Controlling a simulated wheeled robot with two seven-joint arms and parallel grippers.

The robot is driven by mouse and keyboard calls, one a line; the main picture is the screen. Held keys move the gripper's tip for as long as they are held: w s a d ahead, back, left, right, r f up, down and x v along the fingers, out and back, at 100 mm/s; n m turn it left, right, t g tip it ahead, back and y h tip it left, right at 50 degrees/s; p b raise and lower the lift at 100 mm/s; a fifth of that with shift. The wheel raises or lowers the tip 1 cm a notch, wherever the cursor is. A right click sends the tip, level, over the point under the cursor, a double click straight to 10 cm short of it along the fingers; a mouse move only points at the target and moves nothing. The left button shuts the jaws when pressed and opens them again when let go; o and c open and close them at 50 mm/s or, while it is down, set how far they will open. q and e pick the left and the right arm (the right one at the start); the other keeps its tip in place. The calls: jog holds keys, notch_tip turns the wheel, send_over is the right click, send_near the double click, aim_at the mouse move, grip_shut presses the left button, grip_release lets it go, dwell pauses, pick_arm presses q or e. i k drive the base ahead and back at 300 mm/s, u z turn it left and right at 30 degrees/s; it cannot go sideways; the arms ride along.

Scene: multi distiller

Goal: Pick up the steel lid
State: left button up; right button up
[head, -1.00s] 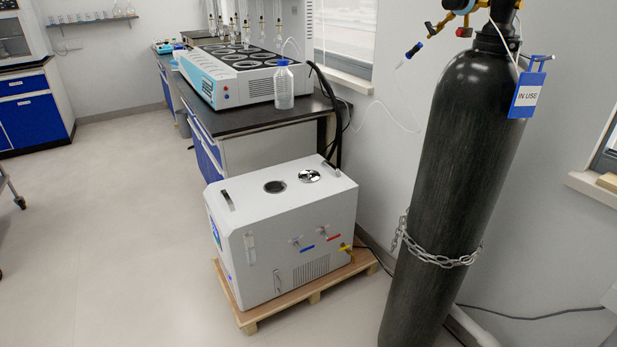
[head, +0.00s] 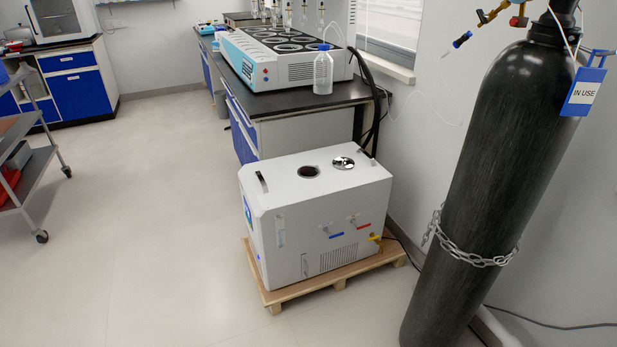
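A shiny round steel lid (head: 343,163) with a dark knob-like centre lies on top of a white box-shaped machine (head: 315,215). It sits to the right of a round dark opening (head: 308,171) in the machine's top. The machine stands on a low wooden pallet (head: 340,284) on the floor. Neither of my grippers is in view.
A tall black gas cylinder (head: 490,190) with a chain stands to the right. A dark-topped bench (head: 290,103) bears a multi-position distiller (head: 285,58) and a bottle (head: 323,72). A cart (head: 30,165) stands at left. The floor (head: 150,200) between is clear.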

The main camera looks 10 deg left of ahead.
aim_at(341, 163)
jog(key=u, duration=0.4)
jog(key=i, duration=1.2)
jog(key=u, duration=0.35)
